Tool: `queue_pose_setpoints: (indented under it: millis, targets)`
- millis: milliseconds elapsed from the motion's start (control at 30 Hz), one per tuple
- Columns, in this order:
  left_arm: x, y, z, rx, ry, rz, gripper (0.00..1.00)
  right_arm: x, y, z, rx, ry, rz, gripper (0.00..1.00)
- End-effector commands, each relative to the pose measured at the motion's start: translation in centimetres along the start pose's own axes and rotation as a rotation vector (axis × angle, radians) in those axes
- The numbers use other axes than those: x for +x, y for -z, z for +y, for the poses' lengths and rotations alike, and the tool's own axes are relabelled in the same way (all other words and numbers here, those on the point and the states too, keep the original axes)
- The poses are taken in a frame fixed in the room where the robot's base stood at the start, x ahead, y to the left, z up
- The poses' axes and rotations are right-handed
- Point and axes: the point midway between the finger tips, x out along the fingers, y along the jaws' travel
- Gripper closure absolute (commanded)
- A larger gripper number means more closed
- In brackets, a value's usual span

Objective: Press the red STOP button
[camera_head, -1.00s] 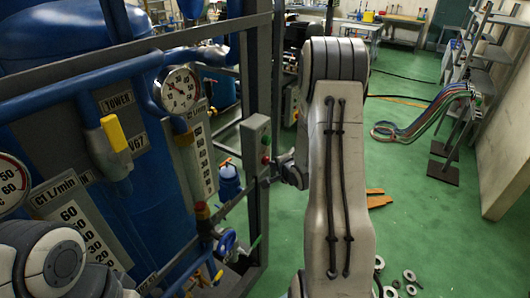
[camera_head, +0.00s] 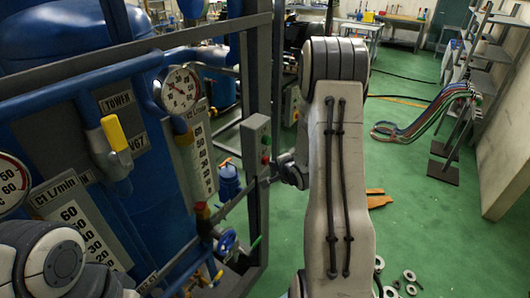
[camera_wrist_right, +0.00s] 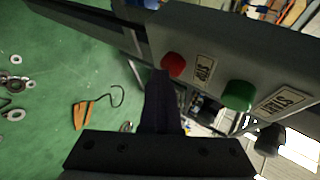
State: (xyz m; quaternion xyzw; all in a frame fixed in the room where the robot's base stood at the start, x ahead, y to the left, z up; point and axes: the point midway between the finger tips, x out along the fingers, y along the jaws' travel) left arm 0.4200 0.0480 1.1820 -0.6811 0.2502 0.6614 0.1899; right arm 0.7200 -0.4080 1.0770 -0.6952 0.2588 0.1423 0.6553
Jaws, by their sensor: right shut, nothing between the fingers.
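The red button (camera_head: 265,160) sits low on a grey control box, below the green button (camera_head: 266,141). In the right wrist view, the red button (camera_wrist_right: 173,65) is beside a small label plate and the green button (camera_wrist_right: 238,95). My left gripper is not in view; only part of my left arm shows.
The control box (camera_head: 252,130) is fixed to a dark metal frame post (camera_head: 263,60). A blue tank with gauges and valves stands at left. Metal rings (camera_head: 409,275) and an orange piece (camera_head: 378,199) lie on the green floor, which is otherwise largely open at right.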

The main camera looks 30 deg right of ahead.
Motion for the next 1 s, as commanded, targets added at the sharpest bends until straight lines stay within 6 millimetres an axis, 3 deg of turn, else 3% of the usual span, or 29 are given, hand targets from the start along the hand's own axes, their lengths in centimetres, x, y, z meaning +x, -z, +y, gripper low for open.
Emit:
queue_pose_setpoints:
  millis: [1000]
  targets:
    - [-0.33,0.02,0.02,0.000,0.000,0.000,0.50,0.66,-0.78,-1.03,-0.009,0.013,-0.008,1.00]
